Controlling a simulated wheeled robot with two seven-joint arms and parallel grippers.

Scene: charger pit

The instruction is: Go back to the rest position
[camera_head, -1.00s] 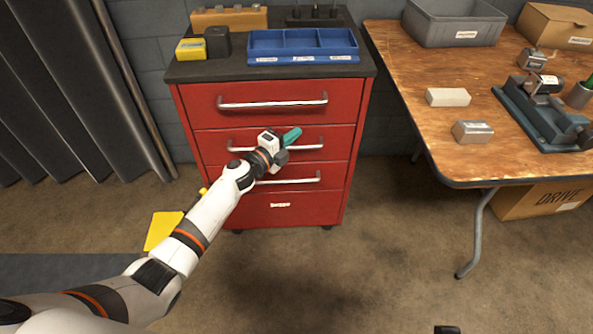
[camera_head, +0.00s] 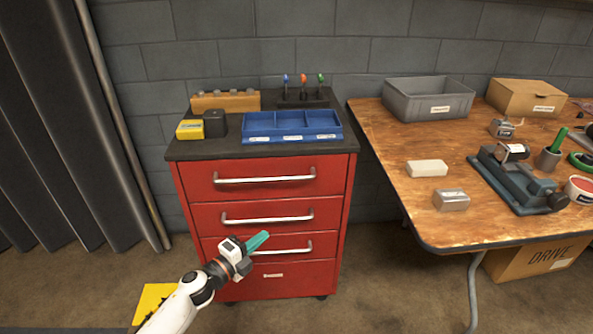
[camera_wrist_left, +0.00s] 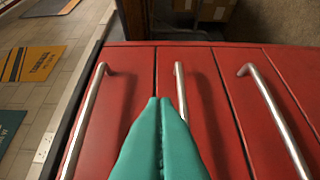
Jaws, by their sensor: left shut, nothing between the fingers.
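My left gripper (camera_head: 258,241) has teal fingers that are shut and empty. In the head view it is in front of the lower drawers of the red cabinet (camera_head: 200,218). In the left wrist view the shut fingers (camera_wrist_left: 161,105) point at the red drawer fronts, near the middle handle (camera_wrist_left: 180,85). I cannot tell whether they touch it. The cabinet's drawers look closed. My right gripper is not in view.
On the cabinet stand a blue divided tray (camera_head: 290,139), a yellow box (camera_head: 190,129) and a wooden block (camera_head: 226,102). The wooden table (camera_head: 395,145) to the right bears a grey bin (camera_head: 428,97) and a vise (camera_head: 520,185). A yellow floor patch (camera_head: 150,303) lies at lower left.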

